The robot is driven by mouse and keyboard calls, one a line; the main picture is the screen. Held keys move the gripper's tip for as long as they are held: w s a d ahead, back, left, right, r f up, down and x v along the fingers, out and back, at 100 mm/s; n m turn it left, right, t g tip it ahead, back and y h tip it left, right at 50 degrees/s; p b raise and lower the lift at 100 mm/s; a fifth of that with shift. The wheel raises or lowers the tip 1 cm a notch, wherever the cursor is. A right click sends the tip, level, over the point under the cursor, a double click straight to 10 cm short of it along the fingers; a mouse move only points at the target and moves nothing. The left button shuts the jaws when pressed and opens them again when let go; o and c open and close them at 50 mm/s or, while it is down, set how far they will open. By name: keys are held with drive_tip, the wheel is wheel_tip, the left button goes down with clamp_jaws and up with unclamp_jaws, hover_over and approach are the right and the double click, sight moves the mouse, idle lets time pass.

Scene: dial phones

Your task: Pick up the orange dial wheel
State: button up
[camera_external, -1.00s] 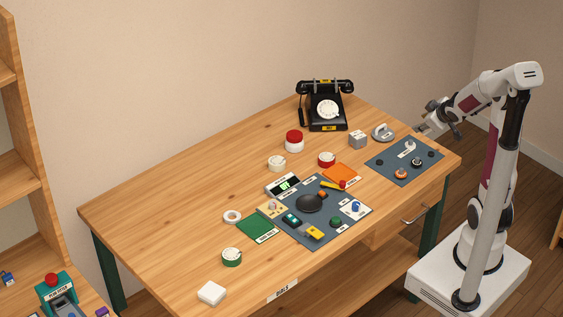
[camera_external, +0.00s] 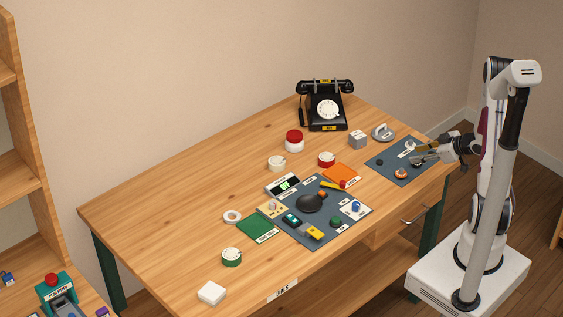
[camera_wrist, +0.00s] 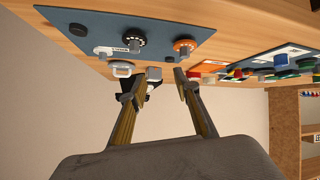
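The orange dial wheel (camera_external: 401,173) lies on the dark blue mat (camera_external: 384,166), near the front of the table's right end. In the wrist view the orange dial wheel (camera_wrist: 185,45) sits at the mat's edge, beside a black dial (camera_wrist: 132,38), and nothing holds it. My gripper (camera_external: 420,156) is over the right part of the mat, up and to the right of the orange wheel in the external view. In the wrist view my gripper (camera_wrist: 155,84) has its fingers spread with nothing held between them.
A white knob (camera_wrist: 103,51) and a small black knob (camera_wrist: 78,30) are also on the mat. A grey handled piece (camera_external: 383,133) and a grey box (camera_external: 358,139) stand behind it. An orange sheet (camera_external: 341,173) lies to the left. The black phone (camera_external: 326,108) stands at the back.

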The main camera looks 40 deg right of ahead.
sight(399, 169)
drive_tip(key=shift+s+a+f+t+y, duration=0.25)
drive_tip(key=shift+s+a+f+y, duration=0.1)
drive_tip(key=shift+s+f+y, duration=0.2)
drive_tip(key=shift+s+a+f+t+y, duration=0.25)
drive_tip(key=shift+s+a+f+y, duration=0.1)
drive_tip(key=shift+s+f+y, duration=0.25)
drive_tip(key=shift+s+a+f+t+y, duration=0.3)
drive_tip(key=shift+s+a+t+y, duration=0.1)
drive_tip(key=shift+s+a+y, duration=0.2)
drive_tip(key=shift+w, duration=0.15)
drive_tip(key=shift+h+x, duration=0.25)
drive_tip(key=shift+x, duration=0.95)
drive_tip(key=shift+w, duration=0.1)
drive_tip(key=shift+x, duration=2.5)
drive_tip(key=shift+f, duration=0.15)
clamp_jaws()
